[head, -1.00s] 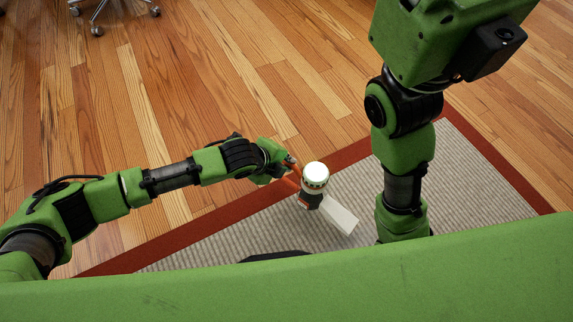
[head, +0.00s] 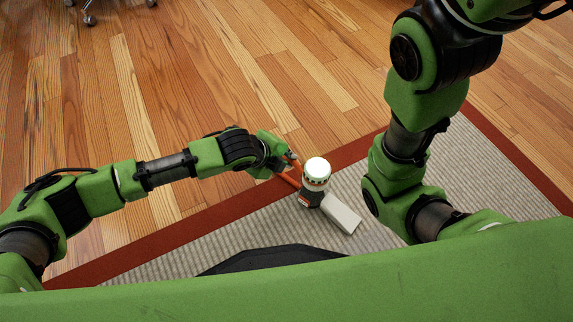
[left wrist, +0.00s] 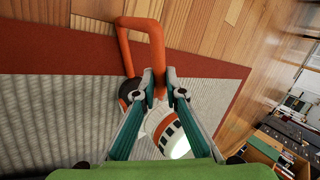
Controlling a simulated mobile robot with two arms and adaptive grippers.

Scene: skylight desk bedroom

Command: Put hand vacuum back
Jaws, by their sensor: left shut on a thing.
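The hand vacuum (head: 317,172) has a white round top, a dark lower body, a pale flat nozzle and an orange handle. It hangs from my left gripper (head: 292,164), above the striped rug in the head view. In the left wrist view, my left gripper's fingers (left wrist: 160,82) are closed on the orange handle (left wrist: 144,38). The vacuum's white body with dark slots (left wrist: 170,135) shows between and behind the fingers, partly hidden. My right arm is at the right of the head view, but its gripper is out of sight. No holder for the vacuum is recognisable.
A grey striped rug (head: 500,165) with a red border lies on the wooden floor (head: 200,85). A chair's wheeled base (head: 90,12) is at the top left. Cluttered dark furniture (left wrist: 285,130) stands at the right of the left wrist view. The floor ahead is mostly clear.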

